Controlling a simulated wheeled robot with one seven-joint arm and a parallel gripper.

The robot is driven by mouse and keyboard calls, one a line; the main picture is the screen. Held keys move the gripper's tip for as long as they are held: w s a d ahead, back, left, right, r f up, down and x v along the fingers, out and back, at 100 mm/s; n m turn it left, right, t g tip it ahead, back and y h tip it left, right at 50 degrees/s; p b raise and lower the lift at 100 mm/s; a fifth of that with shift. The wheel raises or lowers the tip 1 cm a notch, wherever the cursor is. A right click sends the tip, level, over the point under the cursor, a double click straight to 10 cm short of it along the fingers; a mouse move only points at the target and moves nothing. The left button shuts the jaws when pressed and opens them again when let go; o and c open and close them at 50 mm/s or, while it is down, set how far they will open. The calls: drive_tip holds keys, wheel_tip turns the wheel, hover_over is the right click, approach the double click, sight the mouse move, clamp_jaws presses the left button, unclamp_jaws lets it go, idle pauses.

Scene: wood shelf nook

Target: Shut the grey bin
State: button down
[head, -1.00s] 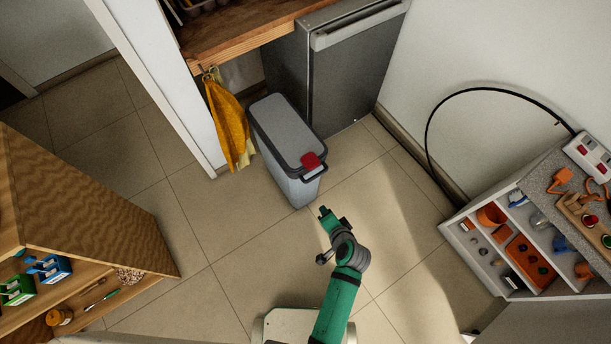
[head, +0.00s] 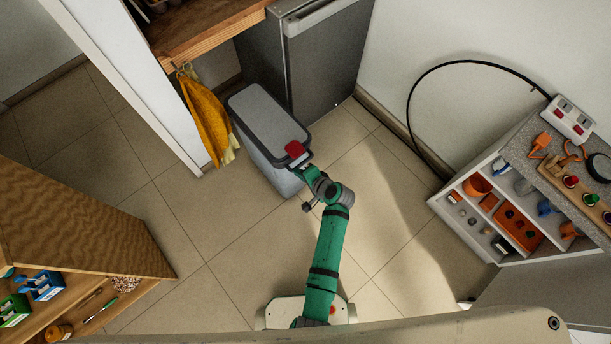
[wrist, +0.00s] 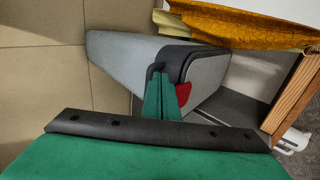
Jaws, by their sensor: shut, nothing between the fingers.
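The grey bin (head: 262,160) stands on the tiled floor in front of the dark grey appliance, left of centre in the head view. Its lid (head: 265,118) is light grey with a dark rim and lies over the top; I cannot tell whether it is fully down. A red tab (head: 294,149) sits at the near end of the lid. My gripper (head: 304,168) is shut and empty, right by that end, below the tab. In the wrist view, the bin (wrist: 130,62) lies ahead, with my fingertips (wrist: 160,76) close to the dark rim beside the red tab (wrist: 183,93). Contact is unclear.
A yellow cloth (head: 207,115) hangs left of the bin. A wooden shelf unit (head: 85,220) is at left, a white shelf (head: 470,220) at right. Floor between is clear.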

sight(286, 161)
drive_tip(key=shift+w+a+f, duration=0.15)
drive_tip(key=shift+w+a, duration=0.55)
drive_tip(key=shift+w, duration=0.25)
drive_tip(key=shift+w+a+f, duration=0.15)
drive_tip(key=shift+w+a, duration=0.55)
drive_tip(key=shift+w, duration=0.25)
drive_tip(key=shift+w, duration=0.1)
